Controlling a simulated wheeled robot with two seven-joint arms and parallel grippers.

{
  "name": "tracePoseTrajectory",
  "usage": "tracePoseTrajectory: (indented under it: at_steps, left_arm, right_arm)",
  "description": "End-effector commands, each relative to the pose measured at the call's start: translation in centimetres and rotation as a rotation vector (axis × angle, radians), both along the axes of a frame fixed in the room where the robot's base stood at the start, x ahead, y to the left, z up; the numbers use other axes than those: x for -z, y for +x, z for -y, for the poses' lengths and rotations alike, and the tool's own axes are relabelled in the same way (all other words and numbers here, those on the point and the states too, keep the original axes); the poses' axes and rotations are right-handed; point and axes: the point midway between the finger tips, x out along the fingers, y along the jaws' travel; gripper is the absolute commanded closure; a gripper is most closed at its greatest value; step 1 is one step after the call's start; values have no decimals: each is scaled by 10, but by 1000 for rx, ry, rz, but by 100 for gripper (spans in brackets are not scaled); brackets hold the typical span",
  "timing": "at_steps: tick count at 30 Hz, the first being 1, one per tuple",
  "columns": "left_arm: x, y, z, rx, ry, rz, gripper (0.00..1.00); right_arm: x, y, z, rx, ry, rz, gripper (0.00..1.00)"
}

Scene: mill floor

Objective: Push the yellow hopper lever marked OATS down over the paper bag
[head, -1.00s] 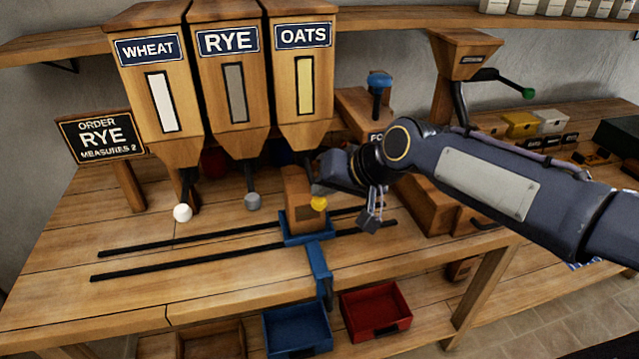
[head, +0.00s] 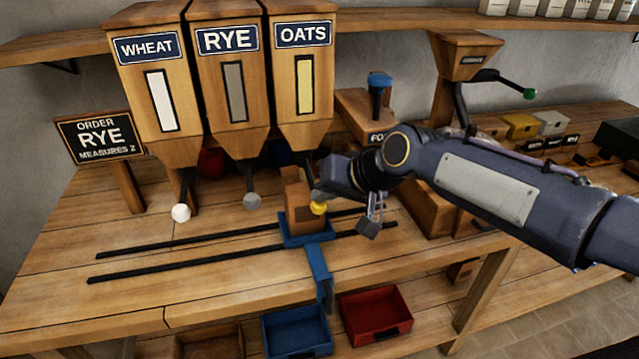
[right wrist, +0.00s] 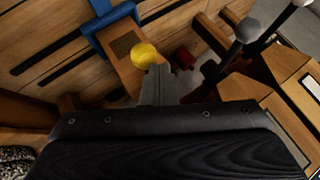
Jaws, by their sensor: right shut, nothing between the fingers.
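The OATS hopper (head: 303,85) is the rightmost of three wooden hoppers. Its lever ends in a yellow knob (head: 318,208), in front of the brown paper bag (head: 297,190) under the spout. The bag stands upright on a blue carriage (head: 318,236). My right gripper (head: 318,196) is shut and empty, its tips right at the top of the yellow knob. In the right wrist view the shut fingers (right wrist: 158,84) reach the yellow knob (right wrist: 144,54); I cannot tell whether they touch. My arm hides part of the bench to the right. My left gripper is not in view.
Left of OATS, the RYE lever has a grey knob (head: 252,201) and the WHEAT lever a white knob (head: 180,213). Two black rails (head: 180,267) run along the bench. An order sign (head: 100,137) reads RYE, MEASURES 2. Blue (head: 297,332) and red (head: 376,316) trays sit below.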

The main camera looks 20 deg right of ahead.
Motion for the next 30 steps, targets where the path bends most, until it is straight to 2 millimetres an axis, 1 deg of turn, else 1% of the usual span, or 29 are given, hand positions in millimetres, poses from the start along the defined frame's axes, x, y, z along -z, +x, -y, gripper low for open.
tracePoseTrajectory:
  at_steps: [3, 19, 23, 30]
  left_arm:
    - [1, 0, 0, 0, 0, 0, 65]
    - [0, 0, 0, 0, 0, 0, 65]
    - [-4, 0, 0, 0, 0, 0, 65]
    - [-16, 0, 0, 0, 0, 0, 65]
  right_arm:
    - [2, 0, 0, -1, -1, -3, 100]
    - [1, 0, 0, -1, -1, -2, 100]
    - [-4, 0, 0, -1, 0, -2, 100]
    - [-19, 0, 0, 0, 0, 0, 100]
